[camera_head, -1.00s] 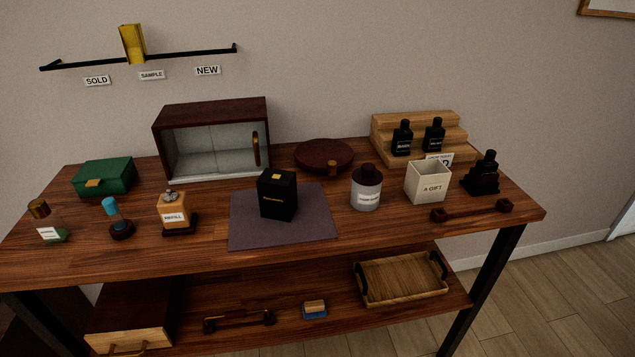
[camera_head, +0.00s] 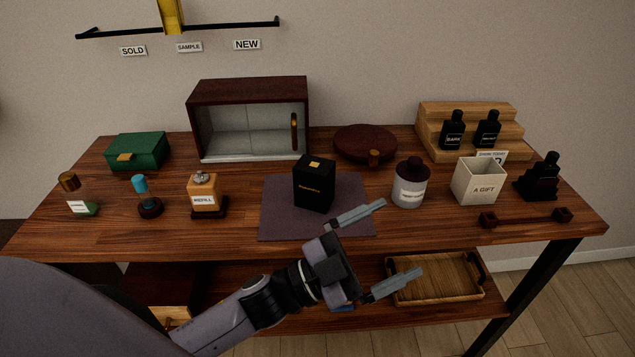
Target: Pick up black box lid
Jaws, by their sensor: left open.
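The black box (camera_head: 314,188) stands upright on a dark purple-grey mat (camera_head: 275,222) at the middle of the table. Its lid (camera_head: 316,163) is on top, with a small gold square on it. My left gripper (camera_head: 378,247) is in front of the table's front edge, below and right of the box. Its two grey fingers are spread wide and point right, with nothing between them. The gripper is apart from the box and lid. My right gripper is not in view.
A white bottle (camera_head: 411,184) and a gift box (camera_head: 478,182) stand right of the mat. An orange refill bottle (camera_head: 204,195) stands to its left. A glass-fronted cabinet (camera_head: 249,88) and a round dark red box (camera_head: 365,142) are behind. A wooden tray (camera_head: 436,279) lies on the lower shelf.

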